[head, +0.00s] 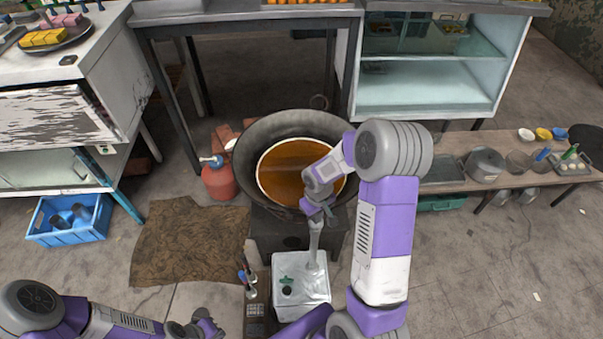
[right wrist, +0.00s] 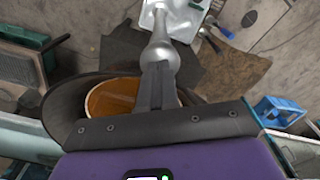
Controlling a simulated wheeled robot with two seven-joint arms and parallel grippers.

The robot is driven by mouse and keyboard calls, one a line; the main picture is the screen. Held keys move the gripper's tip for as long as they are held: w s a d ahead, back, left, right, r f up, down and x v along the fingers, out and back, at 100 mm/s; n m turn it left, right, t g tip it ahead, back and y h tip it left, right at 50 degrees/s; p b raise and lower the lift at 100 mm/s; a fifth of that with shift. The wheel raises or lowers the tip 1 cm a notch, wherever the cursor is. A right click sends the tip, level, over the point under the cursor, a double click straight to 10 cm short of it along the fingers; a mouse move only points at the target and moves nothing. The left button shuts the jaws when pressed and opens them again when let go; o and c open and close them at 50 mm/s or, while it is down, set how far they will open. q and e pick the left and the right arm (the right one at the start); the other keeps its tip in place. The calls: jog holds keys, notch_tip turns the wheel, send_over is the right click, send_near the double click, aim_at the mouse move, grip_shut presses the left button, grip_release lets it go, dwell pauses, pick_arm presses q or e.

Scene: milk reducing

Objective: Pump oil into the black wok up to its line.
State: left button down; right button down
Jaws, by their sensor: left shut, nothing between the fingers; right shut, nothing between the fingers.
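The black wok (head: 252,140) sits on a dark stove in the middle of the head view. Brown oil (head: 285,180) lies in it, edged by a pale ring; the oil looks close to this ring. A white oil can (head: 300,292) stands in front of the stove, with a grey pump (head: 314,243) rising from its top. My right gripper (head: 320,212) is shut over the pump's top; contact is unclear. In the right wrist view its fingers (right wrist: 157,85) lie over the silver pump head (right wrist: 160,52). My left gripper (head: 210,325) is shut and empty, low at the left.
A red bottle (head: 219,182) stands left of the wok. A brown mat (head: 185,240) and a blue crate (head: 70,220) lie on the floor at left. A low bench (head: 455,145) with pots stands at right. A steel table stands behind the wok.

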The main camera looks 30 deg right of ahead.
notch_tip(320, 180, up, 8)
jog(key=p, duration=0.6)
jog(key=shift+r+p, duration=0.2)
jog(key=shift+p, duration=0.2)
jog(key=shift+f, duration=0.15)
dwell(0.4)
jog(key=shift+f+b, duration=3.7)
jog(key=shift+f, duration=0.65)
notch_tip(320, 180, up, 9)
jog(key=p, duration=0.7)
